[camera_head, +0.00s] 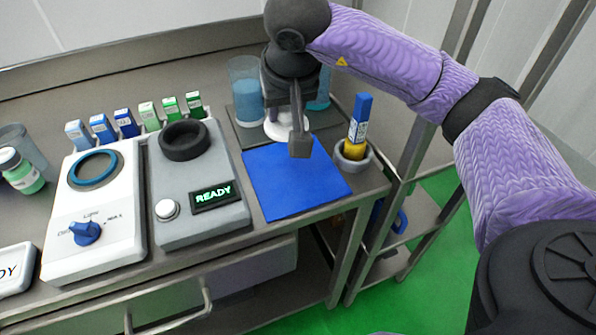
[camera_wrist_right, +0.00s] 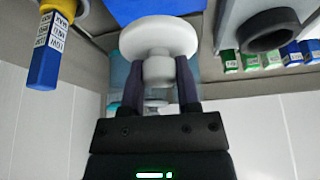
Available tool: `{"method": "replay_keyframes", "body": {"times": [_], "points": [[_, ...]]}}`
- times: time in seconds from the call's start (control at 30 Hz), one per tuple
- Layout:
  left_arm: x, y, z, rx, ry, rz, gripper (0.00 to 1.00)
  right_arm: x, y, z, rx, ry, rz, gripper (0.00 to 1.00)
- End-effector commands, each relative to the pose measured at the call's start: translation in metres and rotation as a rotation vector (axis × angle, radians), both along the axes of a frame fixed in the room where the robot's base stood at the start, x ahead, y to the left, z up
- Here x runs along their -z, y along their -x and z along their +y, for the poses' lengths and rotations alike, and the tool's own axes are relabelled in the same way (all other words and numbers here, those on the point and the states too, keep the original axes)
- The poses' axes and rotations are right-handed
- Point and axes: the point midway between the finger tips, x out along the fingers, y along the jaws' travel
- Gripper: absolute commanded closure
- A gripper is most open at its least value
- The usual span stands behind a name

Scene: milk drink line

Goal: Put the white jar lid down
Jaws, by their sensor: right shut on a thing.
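My right gripper (camera_head: 299,147) reaches over the back of the counter, beside the blue mat. In the right wrist view its fingers (camera_wrist_right: 159,72) are shut on the knob of the white jar lid (camera_wrist_right: 158,38). The lid is a round white disc, and its edge shows in the head view (camera_head: 271,131) partly behind the gripper. It is over or near the dark mat (camera_head: 234,133); I cannot tell whether it touches it. A clear jar with blue contents (camera_head: 247,100) stands at left of the gripper, and another blue-filled vessel (camera_head: 321,97) is partly hidden behind it. My left gripper is not seen.
The blue mat (camera_head: 296,185) is bare. At its right a grey cup (camera_head: 352,160) holds a blue and yellow stick (camera_head: 359,122). At left stand a grey device reading READY (camera_head: 214,196), a white device with a dial (camera_head: 120,235) and several small cartons (camera_head: 127,123).

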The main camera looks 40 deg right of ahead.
Motion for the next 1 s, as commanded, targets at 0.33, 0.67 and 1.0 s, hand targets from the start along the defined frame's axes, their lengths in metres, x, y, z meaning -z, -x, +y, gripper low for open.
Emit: {"method": "replay_keyframes", "body": {"times": [0.33,0.67,1.0], "points": [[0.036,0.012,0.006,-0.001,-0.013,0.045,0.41,0.066,-0.003,-0.014,0.044,-0.006,0.013,1.0],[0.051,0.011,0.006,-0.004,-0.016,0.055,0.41,0.108,-0.003,-0.013,0.042,-0.006,0.009,1.0],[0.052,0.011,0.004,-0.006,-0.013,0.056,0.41,0.109,-0.004,-0.013,0.043,-0.007,0.008,0.45]]}}
